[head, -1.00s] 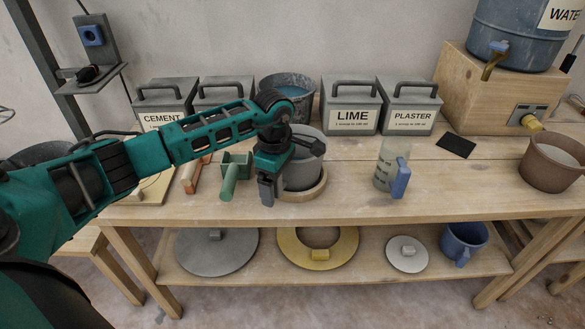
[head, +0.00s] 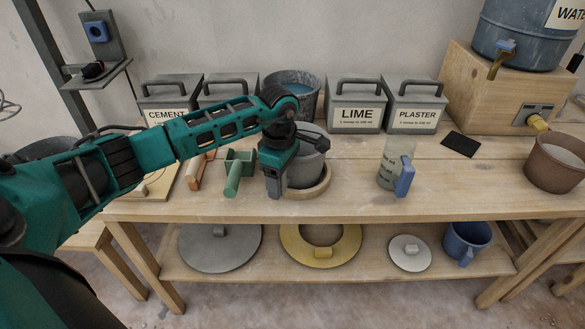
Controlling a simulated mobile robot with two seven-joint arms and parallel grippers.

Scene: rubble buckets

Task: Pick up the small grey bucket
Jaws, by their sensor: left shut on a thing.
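The small grey bucket (head: 310,165) stands on a round wooden base (head: 318,188) in the middle of the workbench. My left arm reaches across from the left and partly hides the bucket. My left gripper (head: 274,190) points down at the bucket's left front side. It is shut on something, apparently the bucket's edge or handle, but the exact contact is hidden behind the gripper. The bucket looks upright and still within the round base. My right gripper is not in view.
Lidded boxes marked LIME (head: 355,115) and PLASTER (head: 413,118) stand behind. A larger grey bucket (head: 292,92) is behind my wrist. A green tool (head: 236,172) lies to the left, a measuring jug (head: 396,165) to the right. A brown bucket (head: 556,165) stands far right.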

